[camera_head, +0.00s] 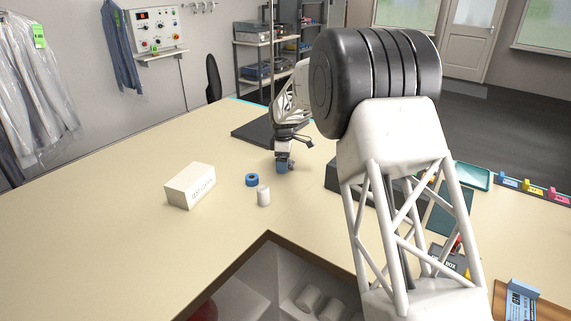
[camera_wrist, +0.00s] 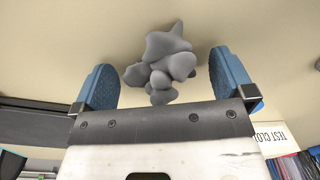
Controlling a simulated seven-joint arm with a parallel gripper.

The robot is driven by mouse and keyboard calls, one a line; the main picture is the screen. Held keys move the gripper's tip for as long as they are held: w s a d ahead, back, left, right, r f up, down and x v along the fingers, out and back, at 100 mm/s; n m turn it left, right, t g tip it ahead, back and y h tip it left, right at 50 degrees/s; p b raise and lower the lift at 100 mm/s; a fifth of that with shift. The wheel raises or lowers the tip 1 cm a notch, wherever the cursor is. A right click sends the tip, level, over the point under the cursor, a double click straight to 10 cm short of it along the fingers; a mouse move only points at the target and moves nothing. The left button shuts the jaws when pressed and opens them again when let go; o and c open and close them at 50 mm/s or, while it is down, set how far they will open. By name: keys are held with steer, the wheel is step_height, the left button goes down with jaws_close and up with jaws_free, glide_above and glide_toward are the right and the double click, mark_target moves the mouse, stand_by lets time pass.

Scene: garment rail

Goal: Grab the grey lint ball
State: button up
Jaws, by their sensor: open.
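The grey lint ball (camera_wrist: 165,65) is a lumpy, knobbly clump on the cream table, near the top middle of the wrist view. My gripper (camera_wrist: 165,85) is open, with one blue fingertip on each side of the lint ball. A gap shows between the ball and each finger, narrower on the left. In the head view my gripper (camera_head: 284,164) is low over the table, past the blue ring. I cannot make out the lint ball in the head view; the gripper seems to hide it.
A white box (camera_head: 191,186), a blue ring (camera_head: 252,180) and a white cylinder (camera_head: 263,195) stand left of my gripper. A dark flat board (camera_head: 254,132) lies behind it. A dark tray (camera_head: 333,178) is to the right.

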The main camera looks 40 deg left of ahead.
stand_by(0.5)
steer(key=c, duration=1)
steer(key=shift+r, duration=1.65)
steer(key=shift+s+d+r, duration=0.15)
steer(key=s+d, duration=0.3)
steer(key=s+d+r, duration=0.1)
steer(key=s+d, duration=0.6)
steer(key=d, duration=0.1)
steer(key=shift+s+d+r, duration=0.1)
steer(key=shift+s+r, duration=0.1)
steer(key=shift+s, duration=0.2)
